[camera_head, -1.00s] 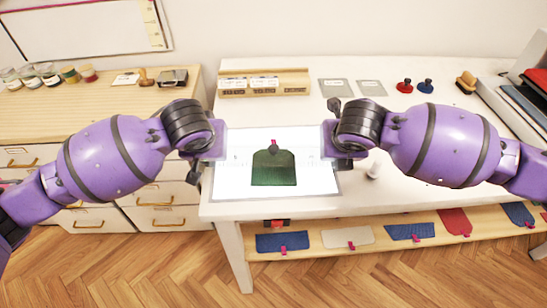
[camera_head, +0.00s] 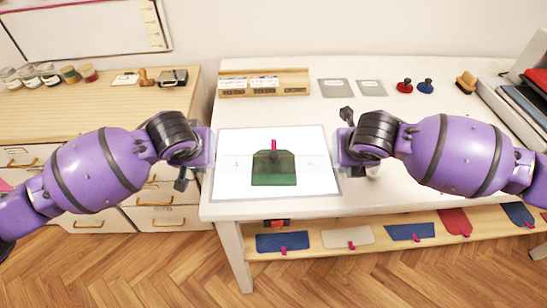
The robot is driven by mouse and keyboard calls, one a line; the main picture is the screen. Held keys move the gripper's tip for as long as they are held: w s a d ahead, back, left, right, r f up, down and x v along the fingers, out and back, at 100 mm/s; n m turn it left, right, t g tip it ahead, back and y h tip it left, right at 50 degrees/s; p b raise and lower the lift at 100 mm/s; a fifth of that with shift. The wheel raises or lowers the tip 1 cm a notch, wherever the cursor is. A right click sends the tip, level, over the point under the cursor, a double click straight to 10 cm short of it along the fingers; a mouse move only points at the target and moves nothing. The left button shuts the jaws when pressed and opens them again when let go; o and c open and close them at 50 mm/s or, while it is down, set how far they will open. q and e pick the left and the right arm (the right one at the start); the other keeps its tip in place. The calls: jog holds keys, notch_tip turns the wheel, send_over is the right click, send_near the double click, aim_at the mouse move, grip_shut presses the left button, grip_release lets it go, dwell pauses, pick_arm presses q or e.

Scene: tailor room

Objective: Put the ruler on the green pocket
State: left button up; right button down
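The green pocket (camera_head: 274,180) lies on a white sheet (camera_head: 233,183) on the table, with a magenta clip (camera_head: 274,146) at its top edge. A faint, clear strip that looks like the ruler (camera_head: 310,163) runs sideways across the pocket. Its edges are hard to see, and I cannot tell whether it rests flat. My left gripper (camera_head: 208,152) is at the sheet's left edge, beyond the ruler's left side. My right gripper (camera_head: 339,150) is at the sheet's right edge. Both grippers stand clear of the pocket. Their fingers are too unclear to show whether they are open.
A wooden organiser (camera_head: 264,83), two grey plates (camera_head: 335,88), red (camera_head: 404,86) and blue (camera_head: 425,86) stamps and a brush (camera_head: 466,82) stand at the back. Several fabric pieces lie on the shelf below (camera_head: 300,253). A drawer cabinet (camera_head: 130,105) is left.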

pick_arm(q)
jog(key=shift+a, duration=0.15)
pick_arm(e)
jog(key=c, duration=2.5)
grip_release()
jog(key=shift+d, duration=0.15)
jog(key=shift+c, duration=0.2)
jog(key=o, duration=0.5)
jog(key=shift+c, duration=0.2)
jog(key=shift+r, duration=0.2)
pick_arm(q)
jog(key=v, duration=1.2)
jog(key=shift+w, duration=0.1)
pick_arm(e)
jog(key=v, duration=1.1)
jog(key=shift+s+r, duration=0.2)
jog(key=shift+r, duration=0.05)
